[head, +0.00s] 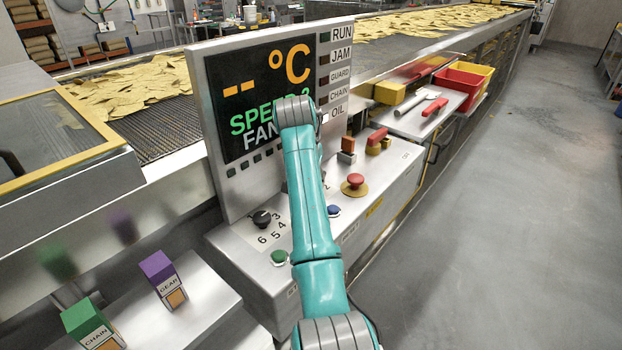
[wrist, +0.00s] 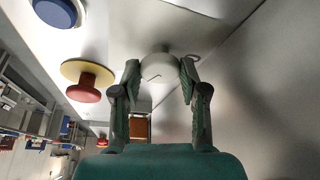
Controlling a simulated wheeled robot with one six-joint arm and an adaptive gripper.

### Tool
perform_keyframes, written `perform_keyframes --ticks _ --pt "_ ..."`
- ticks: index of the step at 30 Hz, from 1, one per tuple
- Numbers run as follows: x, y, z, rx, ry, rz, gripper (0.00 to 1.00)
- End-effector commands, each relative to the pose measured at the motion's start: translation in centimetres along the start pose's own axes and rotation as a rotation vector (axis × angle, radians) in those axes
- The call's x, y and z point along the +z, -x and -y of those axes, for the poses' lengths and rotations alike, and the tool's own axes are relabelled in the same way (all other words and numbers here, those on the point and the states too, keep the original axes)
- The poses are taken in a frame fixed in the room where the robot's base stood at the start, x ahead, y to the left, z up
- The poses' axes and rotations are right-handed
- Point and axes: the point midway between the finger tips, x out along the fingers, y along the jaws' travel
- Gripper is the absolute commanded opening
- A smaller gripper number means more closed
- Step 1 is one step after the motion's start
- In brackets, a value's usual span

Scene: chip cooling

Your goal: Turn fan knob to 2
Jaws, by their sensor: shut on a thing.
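In the wrist view, my gripper (wrist: 160,80) has its two fingers on either side of a pale grey round knob (wrist: 158,66) on the metal panel. It is shut on this knob, which has a short dark mark on its face. In the head view, my teal arm hides the gripper and this knob. The display (head: 255,90) reads "SPEED" and "FAN". My arm covers the fan digit and part of the speed digit. A black knob (head: 262,218), with numbers around it, stands left of my arm on the panel.
A red mushroom button on a yellow disc (head: 355,183) and a blue button (head: 333,210) sit right of my arm. A green button (head: 279,257) is at the front. Grey floor (head: 510,180) lies clear at right.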

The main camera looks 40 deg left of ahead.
Motion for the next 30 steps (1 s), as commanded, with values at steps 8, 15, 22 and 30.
perform_keyframes --ticks 8,15,22,30 --pt "0.07 -0.08 0.08 0.039 -0.090 0.002 0.08" --pt "0.08 -0.10 0.08 0.048 -0.113 0.003 0.08" --pt "0.09 -0.11 0.08 0.048 -0.113 0.003 0.08" --pt "0.06 -0.07 0.08 0.048 -0.113 0.002 0.67"
